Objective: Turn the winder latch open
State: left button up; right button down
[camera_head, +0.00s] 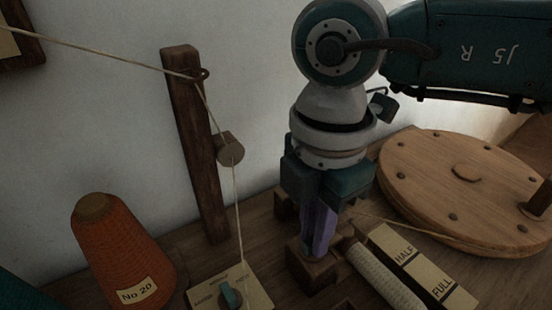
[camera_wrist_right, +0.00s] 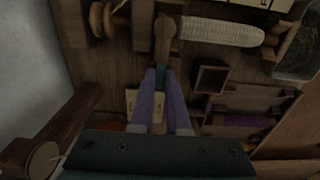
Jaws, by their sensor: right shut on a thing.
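My right gripper (camera_head: 317,248) points down at a wooden block (camera_head: 308,274) beside the white-wound bobbin (camera_head: 385,274). In the right wrist view its two purple fingers (camera_wrist_right: 162,76) are closed in on the near end of a brown wooden lever, which I take for the winder latch (camera_wrist_right: 165,36). A small dark teal piece shows between the fingertips; the contact is too dark to make out fully. The latch lies in line with the fingers, by the left end of the bobbin (camera_wrist_right: 222,31). In the head view the gripper hides the latch. My left gripper is out of view.
An orange yarn cone (camera_head: 116,249) stands left. A yarn runs past the dark post (camera_head: 194,145) to a card with a teal knob (camera_head: 229,295). A round wooden wheel (camera_head: 465,190) and a HALF/FULL plate (camera_head: 422,268) lie right. A small open wooden box (camera_wrist_right: 210,79) sits nearby.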

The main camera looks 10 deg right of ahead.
jog(key=shift+n, duration=0.3)
jog(key=n, duration=0.8)
pick_arm(q)
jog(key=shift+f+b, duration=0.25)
jog(key=shift+b, duration=0.05)
pick_arm(e)
jog(key=n, duration=0.4)
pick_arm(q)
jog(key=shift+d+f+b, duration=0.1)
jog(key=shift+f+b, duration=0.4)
pick_arm(e)
jog(key=n, duration=0.5)
jog(key=shift+n, duration=0.3)
jog(key=c, duration=0.9)
grip_release()
